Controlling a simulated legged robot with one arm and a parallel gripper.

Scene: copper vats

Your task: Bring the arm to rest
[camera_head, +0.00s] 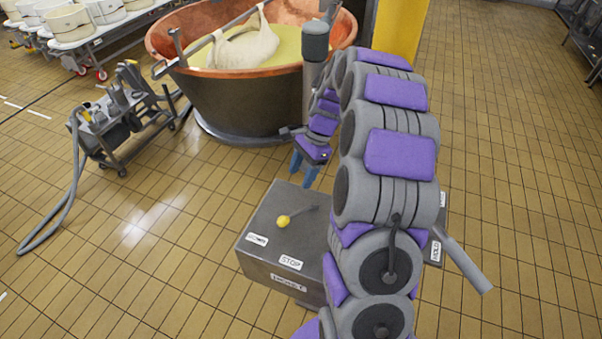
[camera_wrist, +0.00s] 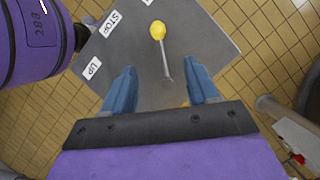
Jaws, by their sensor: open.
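My gripper (camera_head: 304,170) has blue fingers and hangs near the far edge of the grey hoist control box (camera_head: 268,262). In the wrist view my gripper (camera_wrist: 163,90) is open, with its two blue fingers spread and nothing between them. A lever with a yellow knob (camera_head: 283,221) lies on top of the box; the knob (camera_wrist: 157,30) is ahead of the fingertips in the wrist view. My grey and purple arm curves high over the right of the box and hides part of it.
A copper vat (camera_head: 240,95) with yellowish liquid and a white cloth bundle stands behind the box. A wheeled pump cart (camera_head: 115,120) with a hose (camera_head: 68,205) stands at the left. White tubs (camera_head: 68,22) sit on a wheeled table. Tiled floor (camera_head: 510,150) at the right is clear.

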